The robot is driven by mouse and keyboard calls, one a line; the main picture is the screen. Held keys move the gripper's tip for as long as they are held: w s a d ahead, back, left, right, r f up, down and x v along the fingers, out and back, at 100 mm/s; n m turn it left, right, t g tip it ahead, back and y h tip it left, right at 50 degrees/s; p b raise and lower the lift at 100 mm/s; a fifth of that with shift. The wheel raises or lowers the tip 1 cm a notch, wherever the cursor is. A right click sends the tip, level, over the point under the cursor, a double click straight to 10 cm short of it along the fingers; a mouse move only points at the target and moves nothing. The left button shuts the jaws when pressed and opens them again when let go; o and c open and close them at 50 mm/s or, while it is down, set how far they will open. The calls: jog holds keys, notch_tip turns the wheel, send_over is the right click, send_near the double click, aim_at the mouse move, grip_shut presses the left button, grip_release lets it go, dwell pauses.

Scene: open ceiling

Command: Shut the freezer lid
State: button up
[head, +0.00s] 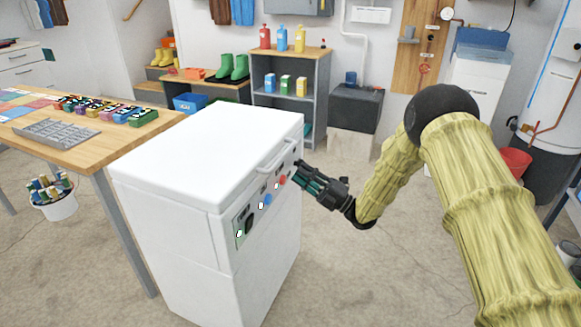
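The white chest freezer (200,275) stands in the middle of the view. Its white lid (205,150) lies flat on top of the body, with no open gap visible. A white bar handle (277,155) is on the lid's front edge. Below it, a front panel (240,232) carries coloured knobs and small magnets or labels. My gripper (299,174) is at the front face near its right end, below and right of the handle and close to the red knob. I cannot tell whether it touches the face. Its fingers look dark and small, and nothing is visible in them.
A wooden table (85,145) with a metal tray (57,132) and several small coloured boxes stands left of the freezer. A white bucket (54,205) is under it. A grey shelf (290,95) stands behind. A red bucket (515,162) is at right. Floor in front is clear.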

jog(key=shift+v, duration=1.9)
jog(key=s+d+f+m+t+h, duration=0.1)
jog(key=s+f+m+t+h, duration=0.1)
jog(key=f+m+t+h, duration=0.25)
jog(key=s+d+f+m+t+h, duration=0.1)
jog(key=d+f+m+h, duration=0.15)
jog(key=f+m, duration=0.45)
jog(key=s+d+f+m+g+h, duration=0.2)
jog(key=s+d+f+m+h, duration=0.15)
jog(key=s+f, duration=0.45)
jog(key=s+d+f+m+g+h, duration=0.1)
jog(key=s+d+f+m+h, duration=0.3)
jog(key=s+f, duration=0.3)
jog(key=s+d+f+m+g+h, duration=0.2)
jog(key=s+d+f+m+h, duration=0.15)
jog(key=s+f+m, duration=0.35)
jog(key=s+d+f+m+g+h, duration=0.1)
jog(key=s+d+m+g+h, duration=0.2)
jog(key=s, duration=1.2)
jog(key=s+d+f+m+g+h, duration=0.1)
jog(key=s+d+m+g, duration=0.3)
jog(key=s, duration=1)
notch_tip(320, 180, up, 20)
jog(key=g+p, duration=0.1)
jog(key=p, duration=1.8)
jog(key=shift+s+a+f, duration=0.2)
jog(key=shift+s, duration=0.1)
